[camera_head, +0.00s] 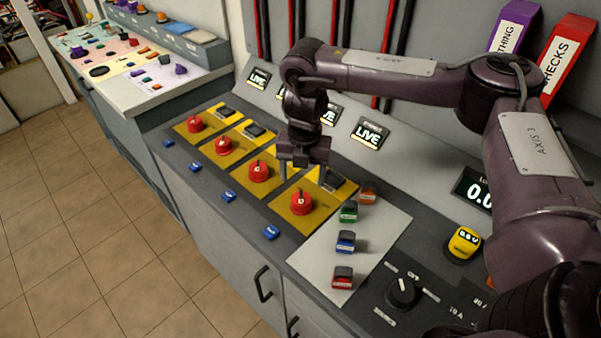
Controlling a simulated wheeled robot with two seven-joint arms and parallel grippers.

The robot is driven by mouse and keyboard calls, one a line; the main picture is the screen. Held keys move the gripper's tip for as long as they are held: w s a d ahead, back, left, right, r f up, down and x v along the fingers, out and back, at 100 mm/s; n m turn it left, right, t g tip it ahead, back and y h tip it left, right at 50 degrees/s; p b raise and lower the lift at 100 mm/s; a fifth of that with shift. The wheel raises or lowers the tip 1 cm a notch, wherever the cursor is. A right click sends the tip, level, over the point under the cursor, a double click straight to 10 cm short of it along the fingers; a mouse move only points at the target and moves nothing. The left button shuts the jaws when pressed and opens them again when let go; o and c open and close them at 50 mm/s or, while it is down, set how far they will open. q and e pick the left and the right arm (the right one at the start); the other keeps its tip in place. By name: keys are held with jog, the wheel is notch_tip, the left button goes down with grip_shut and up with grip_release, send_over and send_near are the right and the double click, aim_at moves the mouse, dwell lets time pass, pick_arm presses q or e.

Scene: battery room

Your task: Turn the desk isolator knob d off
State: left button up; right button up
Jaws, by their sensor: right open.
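Several red isolator knobs stand in a row on yellow plates along the desk: the nearest knob (301,203), one behind it (260,171), then another (223,146) and the farthest (195,123). Their letters are too small to read, so I cannot tell for certain which is knob d. My right gripper (303,174) points down with its fingers apart and empty. In the picture it is just above the nearest knob, over the back part of the plates, and appears apart from the knobs. It hides part of the panel behind. My left gripper is out of view.
Lit LIVE displays, including the nearest one (369,133), line the sloped panel. Blue tags (271,232) lie along the front edge. A pale mat (315,258) holds several small coloured blocks. A black selector dial (402,292) and yellow meter (464,243) are at right.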

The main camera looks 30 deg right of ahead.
aim_at(302, 197)
jog(key=shift+w+d+f, duration=0.1)
jog(key=shift+w+f, duration=0.05)
jog(key=shift+f, duration=0.05)
jog(key=f, duration=0.1)
jog(key=s+f+p, duration=0.1)
jog(key=a+f, duration=0.1)
jog(key=f, duration=0.1)
jog(key=shift+s, duration=0.25)
jog(key=shift+w+d+f, duration=0.1)
jog(key=shift+w+f, duration=0.1)
jog(key=shift+f, duration=0.4)
jog(key=shift+w+d+f, duration=0.1)
jog(key=shift+w+f, duration=0.05)
jog(key=shift+f, duration=0.6)
jog(key=shift+a, duration=0.1)
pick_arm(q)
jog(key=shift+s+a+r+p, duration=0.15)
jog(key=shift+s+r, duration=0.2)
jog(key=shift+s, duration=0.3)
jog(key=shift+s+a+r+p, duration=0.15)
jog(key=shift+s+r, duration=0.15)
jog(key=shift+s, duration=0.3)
pick_arm(e)
jog(key=c, duration=1)
